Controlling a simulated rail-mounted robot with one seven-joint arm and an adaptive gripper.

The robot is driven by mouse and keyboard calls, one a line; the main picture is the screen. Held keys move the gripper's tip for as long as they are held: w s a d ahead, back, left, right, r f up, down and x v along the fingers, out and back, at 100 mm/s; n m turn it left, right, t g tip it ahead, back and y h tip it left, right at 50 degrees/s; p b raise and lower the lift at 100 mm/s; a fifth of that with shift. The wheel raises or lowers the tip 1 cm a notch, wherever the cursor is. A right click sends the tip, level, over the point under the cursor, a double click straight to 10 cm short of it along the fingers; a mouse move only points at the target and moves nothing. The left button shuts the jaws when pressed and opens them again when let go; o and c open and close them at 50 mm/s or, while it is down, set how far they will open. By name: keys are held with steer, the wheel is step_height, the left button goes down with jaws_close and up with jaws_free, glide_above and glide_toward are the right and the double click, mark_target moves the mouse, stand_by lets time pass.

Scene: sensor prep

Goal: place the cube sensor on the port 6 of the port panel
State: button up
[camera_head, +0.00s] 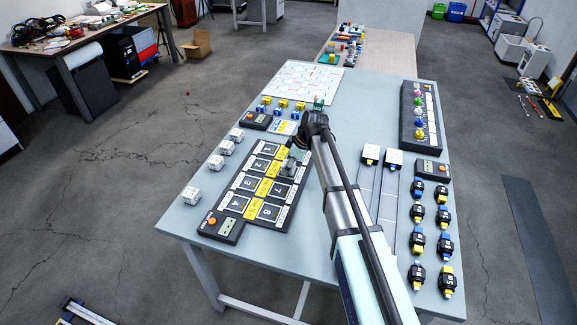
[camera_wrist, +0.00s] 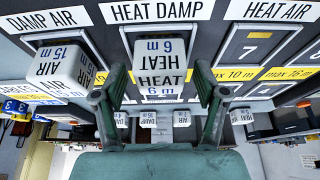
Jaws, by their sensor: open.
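The black port panel (camera_head: 264,187) lies on the table; numbers 1, 2, 3, 4, 7 and 8 show, while my gripper (camera_head: 292,165) covers the area of ports 5 and 6. In the wrist view, a white cube sensor (camera_wrist: 160,62) marked HEAT 6 m sits below the HEAT DAMP label (camera_wrist: 157,11), over port 6. My gripper (camera_wrist: 158,95) is open, with a finger on each side of this cube and gaps between. Whether the cube is fully seated cannot be told. Another cube (camera_wrist: 65,70), marked AIR 15 m, stands by the DAMP AIR label.
Several white cubes (camera_head: 190,194) stand in a row left of the panel. Black sensors (camera_head: 417,243) with blue and yellow ends line the right side. A dark strip (camera_head: 420,115) with coloured knobs lies behind them. A white board (camera_head: 300,83) lies at the back.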

steer(key=b+v, duration=0.1)
steer(key=v, duration=1)
steer(key=shift+r+b, duration=0.25)
steer(key=shift+b, duration=0.1)
